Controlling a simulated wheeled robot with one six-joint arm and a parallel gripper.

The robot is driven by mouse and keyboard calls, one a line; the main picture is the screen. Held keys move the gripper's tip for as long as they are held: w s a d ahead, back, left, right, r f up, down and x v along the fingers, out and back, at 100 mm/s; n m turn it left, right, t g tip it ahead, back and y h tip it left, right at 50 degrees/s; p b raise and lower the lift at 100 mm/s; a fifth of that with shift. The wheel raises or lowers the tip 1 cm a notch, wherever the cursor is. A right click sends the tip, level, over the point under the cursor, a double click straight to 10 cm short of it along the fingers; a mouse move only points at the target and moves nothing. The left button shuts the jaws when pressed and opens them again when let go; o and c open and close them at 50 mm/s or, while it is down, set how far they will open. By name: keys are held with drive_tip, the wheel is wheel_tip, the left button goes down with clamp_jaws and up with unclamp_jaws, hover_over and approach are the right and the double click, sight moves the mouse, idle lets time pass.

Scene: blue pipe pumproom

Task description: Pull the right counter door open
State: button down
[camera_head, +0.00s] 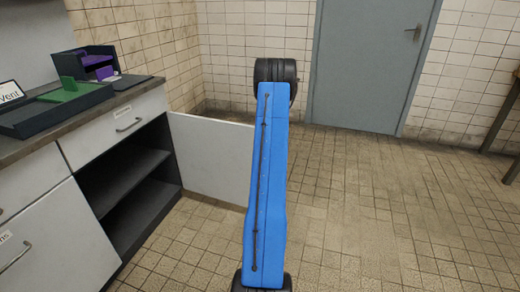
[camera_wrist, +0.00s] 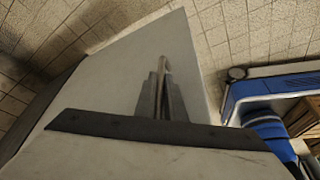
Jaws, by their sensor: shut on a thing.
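The right counter door (camera_head: 212,158) is a pale panel standing wide open. It swings out from the far end of the counter, and the dark shelved compartment (camera_head: 128,185) behind it is exposed. My blue arm hides the door's outer edge in the head view. In the wrist view the door (camera_wrist: 120,85) fills the middle. My gripper (camera_wrist: 162,95) is shut on the door's thin metal handle (camera_wrist: 164,68). The gripper itself is hidden behind my arm in the head view.
A drawer (camera_head: 115,125) above the compartment and another front with a handle (camera_head: 35,250) at left are closed. Dark trays and a green piece (camera_head: 75,92) lie on the counter. A grey room door (camera_head: 370,65) is behind.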

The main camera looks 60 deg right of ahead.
drive_tip(key=shift+d, duration=0.15)
drive_tip(key=c, duration=1.8)
unclamp_jaws()
drive_tip(key=shift+c, duration=0.2)
drive_tip(key=v, duration=1.7)
drive_tip(key=shift+d, duration=0.2)
drive_tip(key=shift+r, duration=0.1)
